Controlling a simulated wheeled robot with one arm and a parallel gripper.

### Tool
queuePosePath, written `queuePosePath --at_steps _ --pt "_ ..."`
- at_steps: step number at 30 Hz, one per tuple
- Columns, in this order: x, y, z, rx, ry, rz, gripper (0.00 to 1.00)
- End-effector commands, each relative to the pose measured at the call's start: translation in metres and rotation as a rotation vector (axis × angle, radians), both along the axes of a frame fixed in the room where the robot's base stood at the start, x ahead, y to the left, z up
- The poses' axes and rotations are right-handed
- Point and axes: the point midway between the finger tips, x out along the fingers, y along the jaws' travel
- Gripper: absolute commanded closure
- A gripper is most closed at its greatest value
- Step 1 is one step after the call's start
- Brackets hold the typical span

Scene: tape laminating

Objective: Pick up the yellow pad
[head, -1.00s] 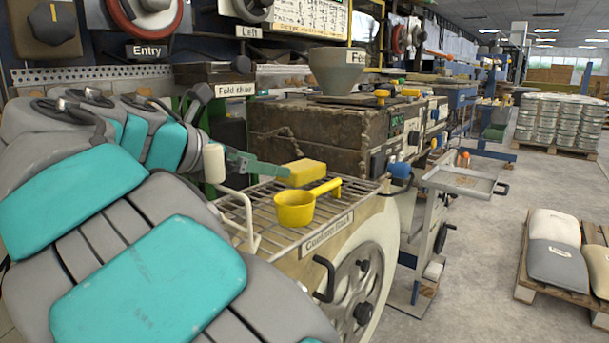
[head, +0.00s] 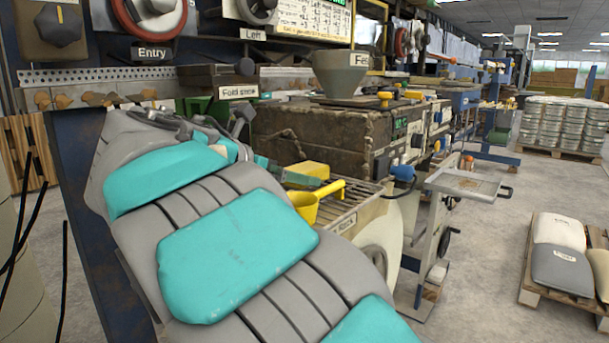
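The yellow pad (head: 308,170) is a small block near the back of a wire rack (head: 352,207), in the middle of the head view. A yellow scoop (head: 306,204) with a raised handle stands in front of it. My grey and teal arm covers much of the left and lower middle of the view and hides the rack's left part and some of the scoop. A teal bar, perhaps part of my gripper, shows beside the pad, but I cannot make out fingertips. I cannot tell whether anything touches the pad.
A dirty brown machine (head: 310,137) with a grey funnel (head: 340,73) stands behind the rack. A wheeled stand with a metal tray (head: 465,184) is to the right. A pallet with sacks (head: 561,250) lies farther right. Grey floor between them is open.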

Motion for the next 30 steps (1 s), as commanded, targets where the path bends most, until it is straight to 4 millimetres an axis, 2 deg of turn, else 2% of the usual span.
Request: queuePosePath --at_steps 2,22,30 --pt "-0.0001 0.0001 0.0 0.0 0.0 0.0 0.05" --pt "-0.0002 0.0002 -0.0003 0.0 0.001 -0.001 0.79" --pt "-0.0002 0.0002 0.0007 0.0 0.001 -0.001 0.8"
